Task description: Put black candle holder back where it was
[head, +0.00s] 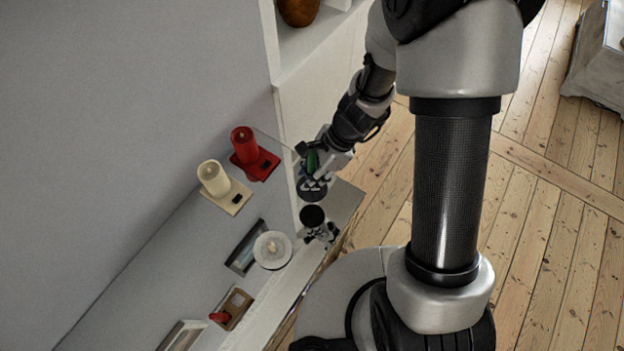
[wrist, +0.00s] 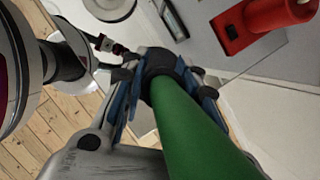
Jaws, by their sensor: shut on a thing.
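My gripper (head: 316,170) is shut on the black candle holder (wrist: 161,64), with its blue-padded fingers on either side of it in the wrist view. A green candle (wrist: 207,135) stands in the holder and fills the lower middle of that view. In the head view a small part of the green candle (head: 312,160) shows at the gripper, with a dark round base (head: 312,190) just below it. The gripper is over the right end of the white shelf top. I cannot tell whether the holder touches the surface.
A red candle on a red holder (head: 262,166) and a cream candle on a cream holder (head: 238,198) stand left. A tall white cabinet (head: 318,85) is behind.

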